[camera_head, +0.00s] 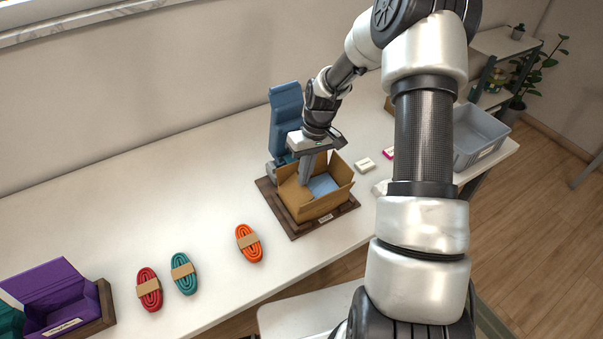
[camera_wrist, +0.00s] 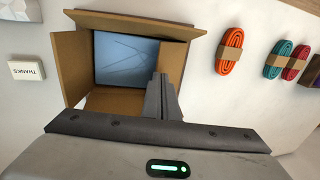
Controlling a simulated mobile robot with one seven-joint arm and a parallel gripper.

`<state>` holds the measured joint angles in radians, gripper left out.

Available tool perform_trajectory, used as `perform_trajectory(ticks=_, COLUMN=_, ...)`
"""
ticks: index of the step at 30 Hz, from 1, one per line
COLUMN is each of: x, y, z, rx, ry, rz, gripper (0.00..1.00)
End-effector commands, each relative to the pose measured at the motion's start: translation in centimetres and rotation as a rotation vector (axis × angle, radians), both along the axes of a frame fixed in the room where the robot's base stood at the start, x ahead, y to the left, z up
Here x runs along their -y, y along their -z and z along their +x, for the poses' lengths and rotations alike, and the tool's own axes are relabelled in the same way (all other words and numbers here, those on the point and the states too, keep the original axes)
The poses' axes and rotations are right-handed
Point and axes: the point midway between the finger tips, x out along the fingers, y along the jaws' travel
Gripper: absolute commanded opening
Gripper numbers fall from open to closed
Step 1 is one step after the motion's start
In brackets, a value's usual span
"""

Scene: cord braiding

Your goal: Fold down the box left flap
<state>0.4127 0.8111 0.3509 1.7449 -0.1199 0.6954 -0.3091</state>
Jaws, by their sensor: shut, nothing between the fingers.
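The open cardboard box (camera_head: 312,207) stands on a dark wooden board (camera_head: 292,232). Its flaps are up or spread outward. In the wrist view the box's flap on the cords' side (camera_wrist: 177,64), on the left in the head view, looks raised. A flat light-blue item (camera_head: 322,185) lies inside the box and shows in the wrist view (camera_wrist: 126,60). My gripper (camera_head: 304,182) is shut and empty, pointing down at the box's left part. In the wrist view its fingertips (camera_wrist: 160,80) overlap the near end of that flap; contact cannot be told.
A blue upright holder (camera_head: 286,110) stands close behind the box. Orange (camera_head: 249,243), teal (camera_head: 183,273) and red (camera_head: 149,289) cord bundles lie to the left. A purple box (camera_head: 55,295) is at far left. A small white block (camera_head: 365,165) and grey bin (camera_head: 480,140) are to the right.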

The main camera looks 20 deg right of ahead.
Motion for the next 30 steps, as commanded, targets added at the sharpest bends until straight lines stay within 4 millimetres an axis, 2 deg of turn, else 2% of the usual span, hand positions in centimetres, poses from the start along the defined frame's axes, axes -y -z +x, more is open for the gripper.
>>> perform_trajectory(ticks=12, x=1.9, y=3.0, z=0.5, rx=-0.089, ry=0.002, rz=0.354, gripper=0.00)
perform_trajectory(ticks=30, x=2.8, y=4.7, z=0.7, rx=-0.088, ry=-0.002, rz=0.340, gripper=0.00)
